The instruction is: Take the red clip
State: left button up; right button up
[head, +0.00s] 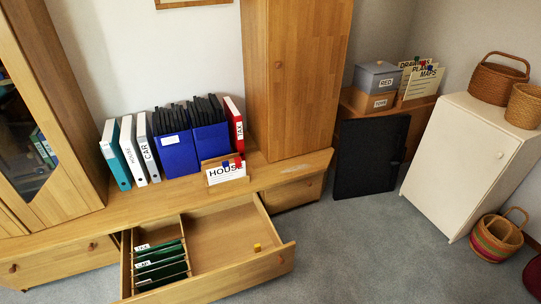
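A small red clip (238,161) sits at the top edge of a white card marked HOUSE (228,174). A small blue clip (226,164) is beside it on the left. The card stands in a wooden holder (214,181) on the low cabinet top, in front of the blue file boxes. Neither of my grippers is in view.
An open drawer (275,262) juts out below, with green files (160,262) and a small yellow object (257,247). Binders (127,150) and a red TAX binder (234,124) stand behind. A tall wooden cabinet (292,80) rises at right. Grey carpet (365,245) is clear.

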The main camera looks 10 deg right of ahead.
aim_at(238, 161)
jog(key=i+l+z, duration=0.15)
jog(key=z, duration=0.35)
jog(key=i+z, duration=0.2)
jog(key=z, duration=0.3)
jog(key=i+z, duration=0.2)
jog(key=z, duration=0.3)
jog(key=i+l, duration=0.25)
jog(key=i, duration=0.3)
jog(key=i+l+z, duration=0.1)
jog(key=i, duration=0.4)
jog(key=i+u, duration=0.15)
jog(key=u, duration=0.35)
jog(key=i+l+u, duration=0.15)
jog(key=u, duration=0.3)
jog(key=i+l+u, duration=0.15)
jog(key=u, duration=0.35)
jog(key=i+l+u, duration=0.1)
jog(key=u, duration=0.4)
jog(key=i+l+u, duration=0.1)
jog(key=u, duration=0.35)
jog(key=i+l+u, duration=0.1)
jog(key=u, duration=0.4)
jog(key=i+l+u, duration=0.1)
jog(key=l+u, duration=0.25)
jog(key=i+l+u, duration=0.1)
jog(key=u, duration=0.3)
jog(key=l+u, duration=0.35)
